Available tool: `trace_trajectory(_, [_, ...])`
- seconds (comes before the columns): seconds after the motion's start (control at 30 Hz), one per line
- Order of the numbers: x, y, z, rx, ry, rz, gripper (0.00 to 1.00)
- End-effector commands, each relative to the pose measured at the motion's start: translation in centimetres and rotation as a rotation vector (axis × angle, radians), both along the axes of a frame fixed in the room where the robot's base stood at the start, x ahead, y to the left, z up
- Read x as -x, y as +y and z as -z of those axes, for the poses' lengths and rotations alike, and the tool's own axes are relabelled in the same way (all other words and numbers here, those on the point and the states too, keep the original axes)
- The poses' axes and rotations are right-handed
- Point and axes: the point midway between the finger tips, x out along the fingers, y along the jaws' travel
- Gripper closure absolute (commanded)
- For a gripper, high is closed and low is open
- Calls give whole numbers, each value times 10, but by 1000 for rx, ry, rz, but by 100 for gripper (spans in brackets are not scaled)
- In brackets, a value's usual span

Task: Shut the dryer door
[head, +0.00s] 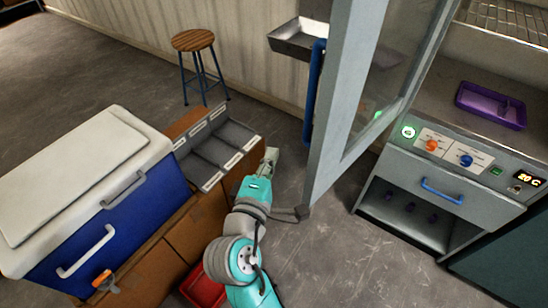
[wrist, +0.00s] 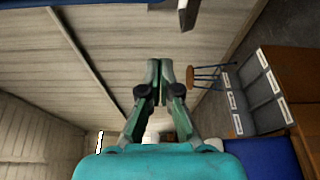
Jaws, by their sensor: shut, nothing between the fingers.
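The dryer (head: 440,175) stands at the right in the head view, a grey cabinet with a control panel below its chamber. Its glass-paned door (head: 336,125) stands open, swung out toward me, with a blue vertical handle (head: 314,92) on its left side.
A blue cooler with a white lid (head: 85,190) and a grey compartment tray (head: 215,150) sit on a wooden cabinet at left. A stool (head: 193,42) stands behind. A purple tray (head: 490,105) lies inside the dryer. A red bin (head: 203,288) is low in front.

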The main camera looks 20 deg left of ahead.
Motion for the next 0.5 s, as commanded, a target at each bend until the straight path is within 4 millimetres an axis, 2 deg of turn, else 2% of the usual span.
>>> trace_trajectory(0.1, [-23,-2,0,-1,0,4,100])
trace_trajectory(0.4, [-71,-1,1,-1,0,2,100])
trace_trajectory(0.47, [-78,-4,1,-1,0,2,100])
trace_trajectory(0.5, [-73,-10,1,-1,0,2,100])
